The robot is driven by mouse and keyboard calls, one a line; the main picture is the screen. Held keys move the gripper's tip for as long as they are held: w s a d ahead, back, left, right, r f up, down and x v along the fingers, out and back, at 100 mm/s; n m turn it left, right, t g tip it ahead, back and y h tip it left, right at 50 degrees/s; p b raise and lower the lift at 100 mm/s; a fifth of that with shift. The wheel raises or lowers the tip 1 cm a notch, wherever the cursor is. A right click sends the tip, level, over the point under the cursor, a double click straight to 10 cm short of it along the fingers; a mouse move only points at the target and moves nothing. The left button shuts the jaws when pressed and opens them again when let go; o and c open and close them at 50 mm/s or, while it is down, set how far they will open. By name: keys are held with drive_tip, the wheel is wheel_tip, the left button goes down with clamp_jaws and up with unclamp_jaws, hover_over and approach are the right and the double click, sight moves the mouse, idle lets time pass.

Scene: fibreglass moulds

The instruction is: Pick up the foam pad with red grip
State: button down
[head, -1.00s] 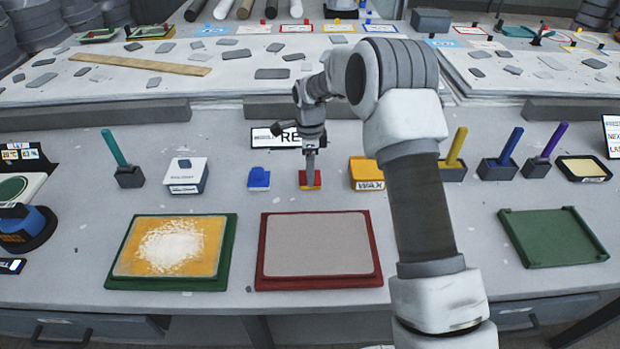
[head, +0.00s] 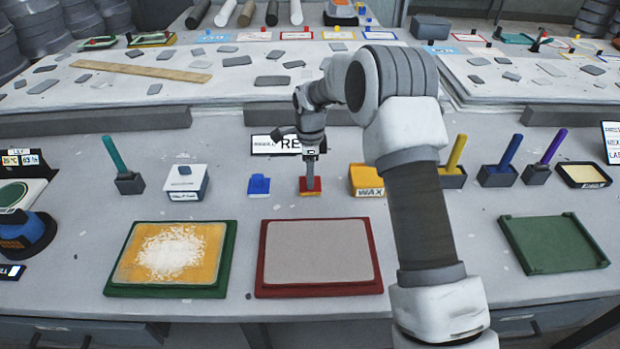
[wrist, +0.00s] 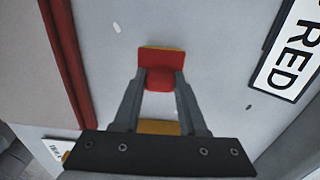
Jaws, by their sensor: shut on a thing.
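The foam pad with red grip (head: 310,185) is on the grey table, behind the red-framed grey panel; it has a red top over a thin yellow layer. In the wrist view the pad (wrist: 160,60) shows between the fingers, with its red grip block at the fingertips. My gripper (head: 310,178) points down on it from above. In the wrist view my gripper (wrist: 160,82) is shut on the red grip, one finger on each side. Whether the pad touches the table cannot be told.
A blue-gripped pad (head: 259,185) stands to the left and a yellow WAX box (head: 366,180) close to the right. The red-framed panel (head: 318,290) lies in front. A RED sign (head: 277,144) stands behind. Bare table lies between the blue pad and the gripper.

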drive_tip(key=r, duration=0.4)
drive_tip(key=shift+d+r, duration=0.25)
drive_tip(key=shift+d, duration=0.05)
drive_tip(key=s+d+r, duration=0.3)
drive_tip(key=d+r, duration=0.3)
drive_tip(key=d, duration=0.4)
drive_tip(key=shift+d+r, duration=0.15)
drive_tip(key=shift+d, duration=0.15)
drive_tip(key=shift+s, duration=0.1)
drive_tip(key=c, duration=1)
unclamp_jaws()
clamp_jaws()
drive_tip(key=shift+p, duration=0.3)
